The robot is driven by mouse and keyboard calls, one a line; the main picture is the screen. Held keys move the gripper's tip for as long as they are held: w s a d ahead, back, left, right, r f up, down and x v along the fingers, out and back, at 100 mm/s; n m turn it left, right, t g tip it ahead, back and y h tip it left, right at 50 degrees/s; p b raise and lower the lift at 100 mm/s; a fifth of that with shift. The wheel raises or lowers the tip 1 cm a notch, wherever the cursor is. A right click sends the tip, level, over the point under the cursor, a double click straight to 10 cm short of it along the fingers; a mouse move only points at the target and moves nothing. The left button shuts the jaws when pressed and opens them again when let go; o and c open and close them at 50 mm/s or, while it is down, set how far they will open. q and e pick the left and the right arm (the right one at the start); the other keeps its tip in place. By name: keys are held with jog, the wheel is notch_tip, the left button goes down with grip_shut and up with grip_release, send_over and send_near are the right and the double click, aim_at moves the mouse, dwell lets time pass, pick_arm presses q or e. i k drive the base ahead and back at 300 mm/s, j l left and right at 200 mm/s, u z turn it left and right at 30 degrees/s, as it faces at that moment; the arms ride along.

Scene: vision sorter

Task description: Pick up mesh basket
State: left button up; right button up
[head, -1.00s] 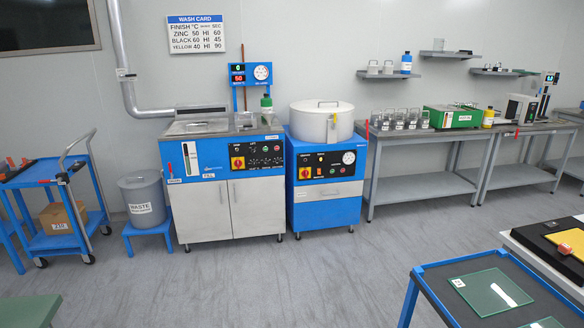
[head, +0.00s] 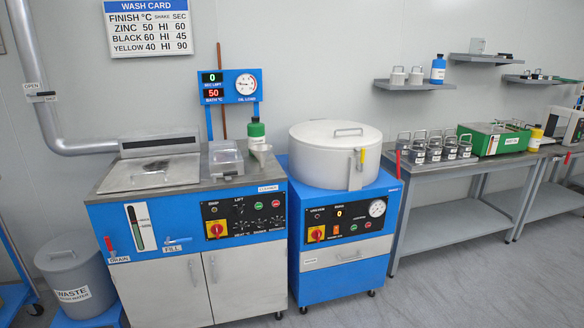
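Several small grey baskets with upright handles and pale labels (head: 433,150) stand grouped at the left end of the grey bench in the head view. They look like mesh baskets, but the weave is too small to make out. A grey, partly see-through box (head: 225,160) sits on top of the blue wash machine; I cannot tell whether it is mesh. Neither of my grippers is in view.
The blue wash machine (head: 247,262) has a closed lid (head: 152,172). A lidded round drum (head: 335,152) on a blue cabinet stands between it and the bench (head: 445,228). A green case (head: 494,138) is right of the baskets. Floor in front is clear (head: 470,285).

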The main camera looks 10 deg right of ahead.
aim_at(449, 151)
jog(key=i+l+z, duration=0.15)
jog(key=i+z, duration=0.55)
jog(key=i, duration=0.15)
jog(key=i+j+z, duration=0.15)
jog(key=i+z, duration=0.25)
jog(key=i+l, duration=0.45)
jog(key=i, duration=0.15)
jog(key=i+l, duration=0.4)
jog(key=i, duration=0.2)
jog(key=i+l, duration=0.1)
jog(key=l, duration=0.25)
jog(key=i+l+u, duration=0.15)
jog(key=l, duration=0.15)
jog(key=i+l, duration=0.1)
jog(key=l, duration=0.25)
jog(key=i+l+u, duration=0.15)
jog(key=l, duration=0.2)
